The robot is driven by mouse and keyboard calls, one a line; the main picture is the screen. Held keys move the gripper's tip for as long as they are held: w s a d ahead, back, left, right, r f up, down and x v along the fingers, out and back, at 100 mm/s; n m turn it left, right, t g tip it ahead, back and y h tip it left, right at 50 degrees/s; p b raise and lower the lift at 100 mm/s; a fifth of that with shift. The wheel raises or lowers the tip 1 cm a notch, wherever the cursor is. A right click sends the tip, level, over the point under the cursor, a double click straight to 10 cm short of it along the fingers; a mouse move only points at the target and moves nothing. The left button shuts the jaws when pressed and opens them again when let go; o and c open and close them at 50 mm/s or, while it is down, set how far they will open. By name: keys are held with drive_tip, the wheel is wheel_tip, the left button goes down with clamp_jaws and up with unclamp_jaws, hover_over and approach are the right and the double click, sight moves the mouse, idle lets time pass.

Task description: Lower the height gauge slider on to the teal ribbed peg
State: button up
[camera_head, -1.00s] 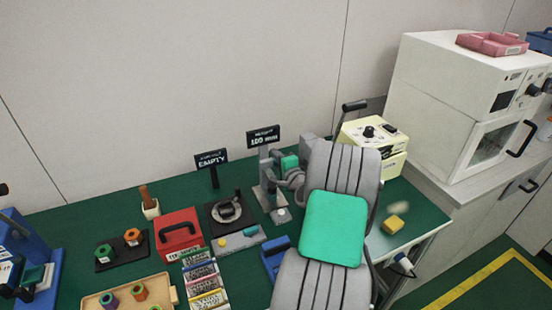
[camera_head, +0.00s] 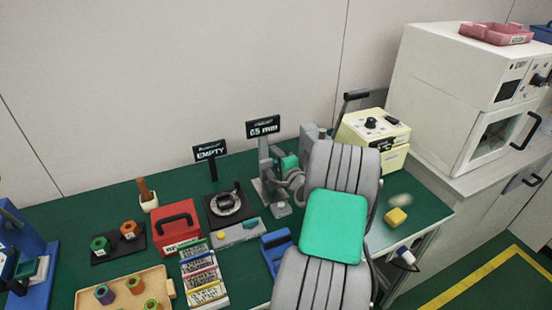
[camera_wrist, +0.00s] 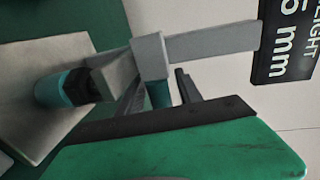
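The height gauge (camera_head: 264,172) stands at the back of the green bench, left of my arm. Its sign (camera_head: 263,127) reads 65 mm. In the wrist view the gauge lies sideways: its grey post (camera_wrist: 212,42) runs to a base plate (camera_wrist: 25,75) at left. The slider (camera_wrist: 150,55) sits around the post, its jaw (camera_wrist: 112,74) pointing at the dark end of the teal ribbed peg (camera_wrist: 50,89) on the base. Jaw and peg look very close; contact is unclear. My gripper (camera_wrist: 160,92) appears shut on the slider's teal grip. In the head view the peg is hidden.
A black round fixture (camera_head: 228,203) and a red box (camera_head: 176,228) stand left of the gauge. A second sign (camera_head: 210,152) reads EMPTY. A cream machine (camera_head: 372,132) stands behind my arm.

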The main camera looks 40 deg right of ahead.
drive_tip(key=shift+s, duration=0.1)
drive_tip(key=v, duration=0.7)
drive_tip(key=shift+s+a+r+b, duration=0.1)
drive_tip(key=shift+s+a+b, duration=0.05)
drive_tip(key=shift+s+b, duration=0.15)
